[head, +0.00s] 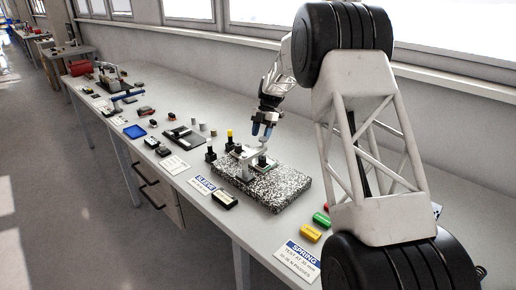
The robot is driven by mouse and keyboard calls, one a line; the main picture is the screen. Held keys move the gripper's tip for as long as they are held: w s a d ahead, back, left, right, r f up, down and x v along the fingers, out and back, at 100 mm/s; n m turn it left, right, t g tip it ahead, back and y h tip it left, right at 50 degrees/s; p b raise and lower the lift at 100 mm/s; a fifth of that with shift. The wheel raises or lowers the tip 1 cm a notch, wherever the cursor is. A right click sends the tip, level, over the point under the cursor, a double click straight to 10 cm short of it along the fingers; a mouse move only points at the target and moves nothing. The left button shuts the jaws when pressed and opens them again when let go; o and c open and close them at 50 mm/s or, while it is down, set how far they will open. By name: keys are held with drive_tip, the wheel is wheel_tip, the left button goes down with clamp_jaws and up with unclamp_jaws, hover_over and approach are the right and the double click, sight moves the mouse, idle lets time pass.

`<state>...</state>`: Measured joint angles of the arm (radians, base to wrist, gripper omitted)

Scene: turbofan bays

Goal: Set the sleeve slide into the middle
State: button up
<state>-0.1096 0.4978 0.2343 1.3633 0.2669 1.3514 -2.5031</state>
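A small metal fixture (244,171) stands on the block, below and to the left of the fingertips. A blue-headed card that seems to read "SLEEVE" (203,185) lies in front of the block. I cannot make out for certain which part is the sleeve slide or where its middle lies.
A small black device (225,199) sits at the block's front left. A yellow-topped black post (229,137) stands behind it. Green (321,219), yellow (310,233) and red pieces lie right of the block near a "SPRING" card (298,260). More tools fill the bench leftward.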

drive_tip(key=shift+x, duration=3.1)
clamp_jaws()
